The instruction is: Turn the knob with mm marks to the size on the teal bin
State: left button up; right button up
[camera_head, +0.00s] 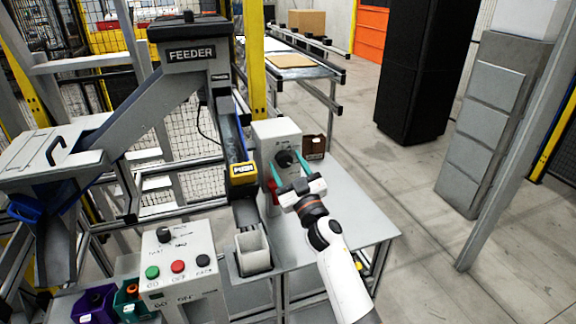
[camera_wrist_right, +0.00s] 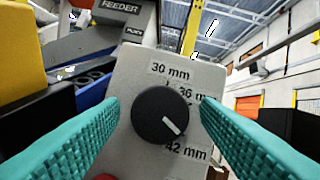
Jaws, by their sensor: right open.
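The black knob (camera_wrist_right: 160,113) sits on the grey face of a control box (camera_head: 277,133); the knob also shows in the head view (camera_head: 284,159). Its white pointer line aims down and right, toward the 42 mm mark (camera_wrist_right: 187,153). The 30 mm mark (camera_wrist_right: 171,71) is above, and the 36 mm mark (camera_wrist_right: 189,94) at the right is partly covered by a finger. My right gripper (camera_wrist_right: 159,106) is open, its teal fingers on either side of the knob, apart from it. The teal bin (camera_head: 131,303) is at the lower left; its size is not readable. My left gripper is not in view.
A second panel (camera_head: 178,258) with green, red and black buttons and a selector stands at the lower left, beside a purple bin (camera_head: 96,305). The feeder (camera_head: 190,55) and its chute are left of the control box. A small brown box (camera_head: 313,147) stands right of it.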

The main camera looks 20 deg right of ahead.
jog(key=c, duration=1)
